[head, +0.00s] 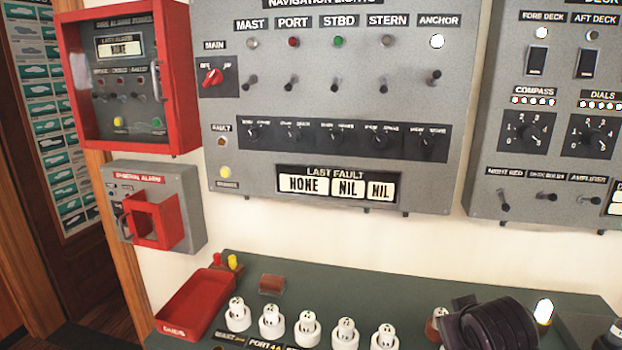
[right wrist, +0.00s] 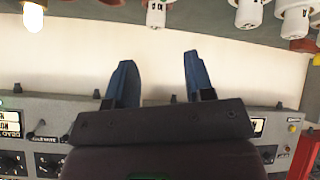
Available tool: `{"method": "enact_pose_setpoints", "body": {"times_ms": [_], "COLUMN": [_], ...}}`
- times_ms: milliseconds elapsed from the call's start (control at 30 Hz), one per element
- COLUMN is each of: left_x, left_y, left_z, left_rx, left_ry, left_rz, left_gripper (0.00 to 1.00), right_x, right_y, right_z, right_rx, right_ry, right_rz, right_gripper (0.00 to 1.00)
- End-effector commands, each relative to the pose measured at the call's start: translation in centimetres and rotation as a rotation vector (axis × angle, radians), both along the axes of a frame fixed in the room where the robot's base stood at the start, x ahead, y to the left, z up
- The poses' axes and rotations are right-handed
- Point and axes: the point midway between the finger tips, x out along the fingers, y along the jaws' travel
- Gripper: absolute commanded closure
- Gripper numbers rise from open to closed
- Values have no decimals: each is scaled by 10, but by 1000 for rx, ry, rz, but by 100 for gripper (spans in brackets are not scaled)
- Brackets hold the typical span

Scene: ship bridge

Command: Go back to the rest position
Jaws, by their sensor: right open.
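My right gripper (right wrist: 155,80) is open in the right wrist view, its two blue fingers apart with nothing between them. In the head view a dark, rounded part of my right arm (head: 497,325) shows at the lower right, over the green desk top; the fingers cannot be made out there. My left gripper is in neither view. The navigation lights panel (head: 350,70) is on the wall, with the anchor lamp (head: 437,41) lit white and the main switch (head: 212,77) red.
A green desk (head: 330,268) carries several white bulbs (head: 308,328), a red tray (head: 195,302) and a glowing lamp (head: 543,311) close to my right arm. A red fire alarm box (head: 183,80) and a general alarm box (head: 187,190) stick out from the wall.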

Motion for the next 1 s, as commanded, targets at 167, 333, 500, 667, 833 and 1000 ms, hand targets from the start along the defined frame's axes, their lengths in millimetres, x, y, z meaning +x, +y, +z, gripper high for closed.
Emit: {"method": "enact_pose_setpoints", "body": {"times_ms": [167,333,500,667,833,1000], "left_x": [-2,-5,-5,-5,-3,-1], "left_y": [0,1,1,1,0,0], "left_z": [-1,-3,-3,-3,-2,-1], "left_rx": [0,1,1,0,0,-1], "left_ry": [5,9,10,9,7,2], "left_rz": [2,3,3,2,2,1], "left_gripper": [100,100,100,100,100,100], "right_x": [-58,-115,-174,-216,-251,-270], "right_y": [-6,-10,-13,-14,-14,-14], "right_z": [-55,-94,-122,-137,-145,-153], "right_rx": [29,57,85,103,120,130], "right_ry": [109,201,289,350,400,417], "right_rz": [-9,-24,-43,-61,-79,-87], "right_gripper": [52,52,52,52,52,52]}}
